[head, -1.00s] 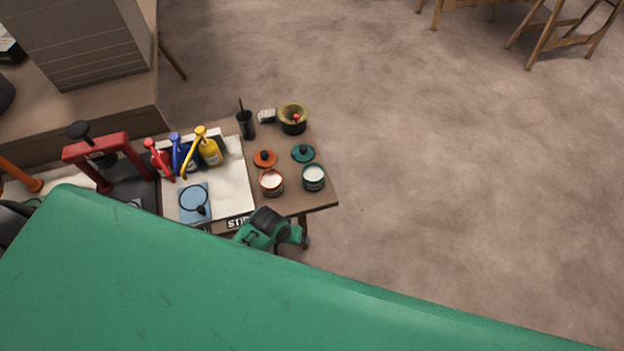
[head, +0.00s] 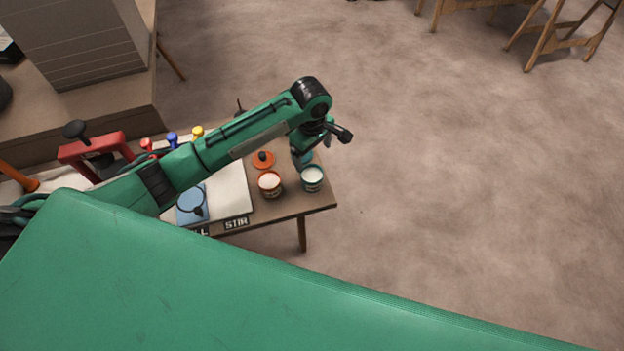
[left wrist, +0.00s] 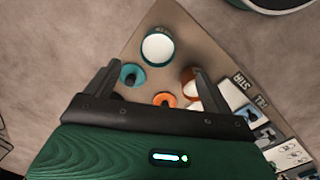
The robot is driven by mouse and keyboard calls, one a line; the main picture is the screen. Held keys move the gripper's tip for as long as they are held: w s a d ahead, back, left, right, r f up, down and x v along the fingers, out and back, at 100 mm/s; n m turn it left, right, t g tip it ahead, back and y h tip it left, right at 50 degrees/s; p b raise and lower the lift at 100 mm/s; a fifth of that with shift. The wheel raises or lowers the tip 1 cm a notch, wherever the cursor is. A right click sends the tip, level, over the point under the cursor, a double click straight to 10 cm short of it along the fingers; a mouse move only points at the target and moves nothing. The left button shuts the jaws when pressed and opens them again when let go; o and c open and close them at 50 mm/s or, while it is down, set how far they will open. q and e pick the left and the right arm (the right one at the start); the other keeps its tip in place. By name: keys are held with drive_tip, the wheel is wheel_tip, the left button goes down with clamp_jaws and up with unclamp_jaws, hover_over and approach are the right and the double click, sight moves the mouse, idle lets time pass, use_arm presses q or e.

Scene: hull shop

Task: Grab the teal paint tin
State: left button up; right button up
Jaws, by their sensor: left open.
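The teal paint tin (head: 312,180) stands upright and lidless with white paint inside, near the right end of the small table; it also shows in the left wrist view (left wrist: 158,48). My left gripper (head: 303,157) is over the table just behind the tin in the head view, its fingers hard to make out there. In the left wrist view my left gripper (left wrist: 155,69) has its fingers spread wide, with nothing held between them. The tin appears beyond the fingertips, in line with the gap. My right gripper is not in view.
An orange tin (head: 270,184) stands beside the teal one; a finger partly covers it in the left wrist view. An orange lid (left wrist: 165,99) and a teal lid (left wrist: 132,75) lie nearby. Floor on the right is clear.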

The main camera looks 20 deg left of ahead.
use_arm(q)
approach(311, 173)
drive_tip(key=s+d, duration=0.1)
drive_tip(key=s, duration=0.2)
drive_tip(key=shift+w+d+f+n, duration=0.15)
drive_tip(key=shift+f+n, duration=0.15)
drive_tip(key=shift+f, duration=0.55)
wheel_tip(311, 173, down, 4)
drive_tip(key=shift+w+f, duration=0.1)
drive_tip(key=shift+w, duration=0.05)
drive_tip(key=shift+c, duration=0.3)
drive_tip(key=c, duration=1.2)
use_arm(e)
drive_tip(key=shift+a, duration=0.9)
